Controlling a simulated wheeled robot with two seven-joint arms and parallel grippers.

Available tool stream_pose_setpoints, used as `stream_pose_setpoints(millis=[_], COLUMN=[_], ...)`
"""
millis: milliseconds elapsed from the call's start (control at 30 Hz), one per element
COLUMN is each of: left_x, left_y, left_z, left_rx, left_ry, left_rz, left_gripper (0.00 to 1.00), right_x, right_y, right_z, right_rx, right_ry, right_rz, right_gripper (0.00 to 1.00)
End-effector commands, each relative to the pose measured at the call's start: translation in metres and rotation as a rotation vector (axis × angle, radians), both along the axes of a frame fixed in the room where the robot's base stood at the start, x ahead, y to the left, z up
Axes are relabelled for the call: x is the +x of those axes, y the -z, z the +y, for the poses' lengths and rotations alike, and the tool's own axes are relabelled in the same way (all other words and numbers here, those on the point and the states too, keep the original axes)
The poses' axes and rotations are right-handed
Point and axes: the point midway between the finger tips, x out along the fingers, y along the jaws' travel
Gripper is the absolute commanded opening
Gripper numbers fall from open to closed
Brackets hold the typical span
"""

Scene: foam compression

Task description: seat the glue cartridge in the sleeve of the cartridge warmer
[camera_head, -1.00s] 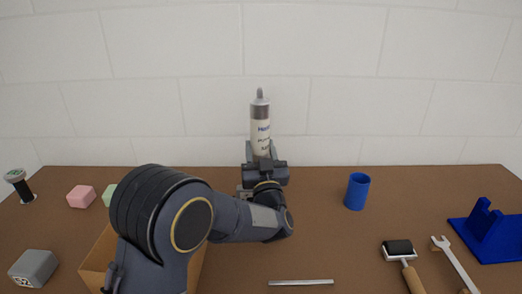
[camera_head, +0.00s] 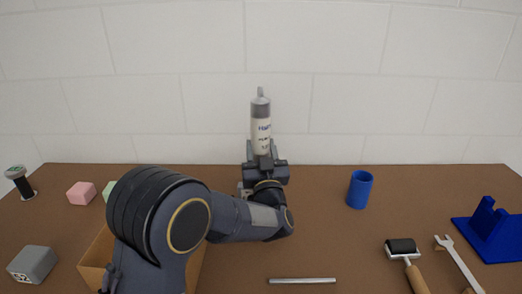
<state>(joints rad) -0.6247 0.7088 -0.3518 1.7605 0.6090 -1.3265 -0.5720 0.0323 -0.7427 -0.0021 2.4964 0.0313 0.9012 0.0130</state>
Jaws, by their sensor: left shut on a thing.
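The glue cartridge (camera_head: 261,128) is a white tube with blue print, a grey top band and a pointed nozzle. It stands upright, nozzle up. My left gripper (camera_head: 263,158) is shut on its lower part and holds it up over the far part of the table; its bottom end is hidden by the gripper. A blue open-topped cylinder (camera_head: 360,190), which looks like the warmer's sleeve, stands upright to the right, apart from the gripper. My right gripper is not in view.
A cardboard box (camera_head: 98,262) is partly behind my left arm. Pink (camera_head: 81,193) and green (camera_head: 108,191) blocks, a grey block (camera_head: 33,265) and a black spool (camera_head: 20,183) are at left. A metal bar (camera_head: 302,281), roller (camera_head: 402,247), wrench (camera_head: 458,263) and blue stand (camera_head: 492,232) lie nearer or right.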

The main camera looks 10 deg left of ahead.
Motion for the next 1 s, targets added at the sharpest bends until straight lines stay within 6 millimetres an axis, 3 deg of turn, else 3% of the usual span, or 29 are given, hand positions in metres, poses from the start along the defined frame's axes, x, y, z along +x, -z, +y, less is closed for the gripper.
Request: stream_pose_setpoints(millis=[433,1000], left_x=[0.0,0.0], left_y=[-0.001,0.013], left_z=[0.0,0.0], left_rx=[0.0,0.0], left_ry=[0.0,0.0], left_rz=[-0.002,-0.002], left_gripper=[0.1,0.1], right_x=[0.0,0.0], right_y=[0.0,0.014], right_z=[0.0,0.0], right_rx=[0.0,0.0], right_ry=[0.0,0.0], right_rz=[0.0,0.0], right_gripper=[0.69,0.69])
